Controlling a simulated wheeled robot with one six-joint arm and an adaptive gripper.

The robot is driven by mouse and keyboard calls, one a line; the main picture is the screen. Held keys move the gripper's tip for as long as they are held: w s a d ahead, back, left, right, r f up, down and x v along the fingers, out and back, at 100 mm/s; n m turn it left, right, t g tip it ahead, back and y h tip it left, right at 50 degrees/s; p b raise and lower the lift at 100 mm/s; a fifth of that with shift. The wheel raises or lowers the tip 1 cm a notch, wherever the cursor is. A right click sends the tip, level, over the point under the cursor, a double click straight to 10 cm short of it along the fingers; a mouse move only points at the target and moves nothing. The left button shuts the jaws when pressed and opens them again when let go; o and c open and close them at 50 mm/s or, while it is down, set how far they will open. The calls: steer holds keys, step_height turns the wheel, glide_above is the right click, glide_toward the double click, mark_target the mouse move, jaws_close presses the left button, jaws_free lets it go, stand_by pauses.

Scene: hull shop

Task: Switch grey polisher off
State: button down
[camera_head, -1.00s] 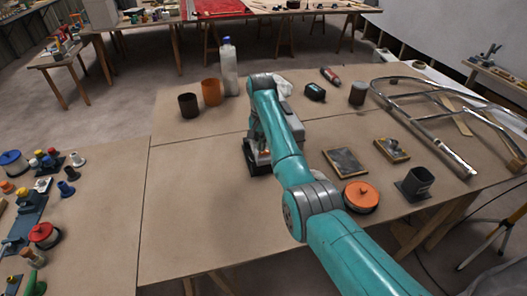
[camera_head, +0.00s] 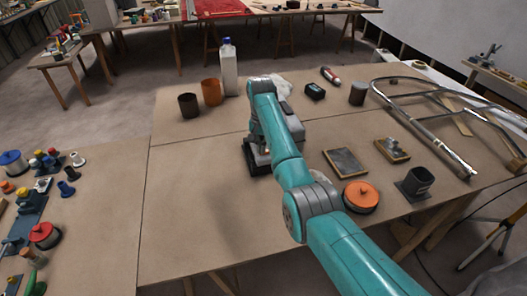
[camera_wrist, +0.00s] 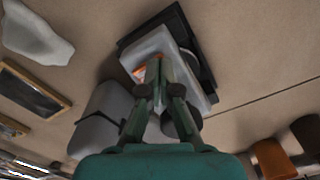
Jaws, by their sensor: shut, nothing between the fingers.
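The grey polisher (camera_head: 257,156) stands on the table, partly hidden behind my arm in the head view. In the wrist view its pale grey body (camera_wrist: 195,82) sits on a black base (camera_wrist: 203,50), with a rounded grey part to the left. A small orange patch (camera_wrist: 139,72) shows on the body beside my fingertips. My gripper (camera_wrist: 157,64) is shut and empty, its fingertips over the polisher's top near this patch. I cannot tell whether they touch it. The gripper is hidden in the head view. The switch's position cannot be made out.
Brown cups (camera_head: 211,92) and a pale bottle (camera_head: 228,68) stand at the back left. A crumpled white cloth (camera_wrist: 38,35) lies near the polisher. An orange lidded tin (camera_head: 361,196), a dark framed plate (camera_head: 345,162) and a metal tube frame (camera_head: 430,135) are right.

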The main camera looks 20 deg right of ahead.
steer(key=shift+f, duration=0.15)
steer(key=shift+r, duration=3.55)
steer(key=shift+f, duration=0.1)
